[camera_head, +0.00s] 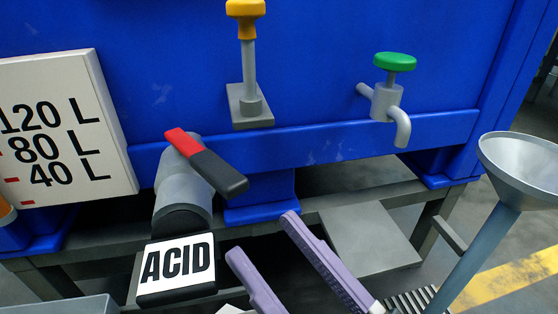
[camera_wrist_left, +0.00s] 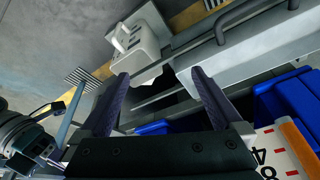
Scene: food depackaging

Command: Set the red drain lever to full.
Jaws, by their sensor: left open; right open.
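The drain lever has a red end (camera_head: 183,142) and a black grip (camera_head: 222,174). It lies diagonally across the top of a grey drain pipe (camera_head: 181,192), with its black end toward the lower right. The pipe points down to a black cap with an "ACID" label (camera_head: 178,262). My right gripper (camera_head: 262,236) has purple fingers spread apart and empty. It is below and to the right of the lever, apart from it in the picture. My left gripper (camera_wrist_left: 160,75) is open and empty in the left wrist view; the head view does not show it.
The blue tank (camera_head: 315,70) carries a yellow-topped lever (camera_head: 248,60) and a green-knobbed tap (camera_head: 393,100). A volume scale board (camera_head: 65,125) is at the left. A grey funnel (camera_head: 520,165) stands at the right. A grey bench (camera_head: 370,240) runs below the tank.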

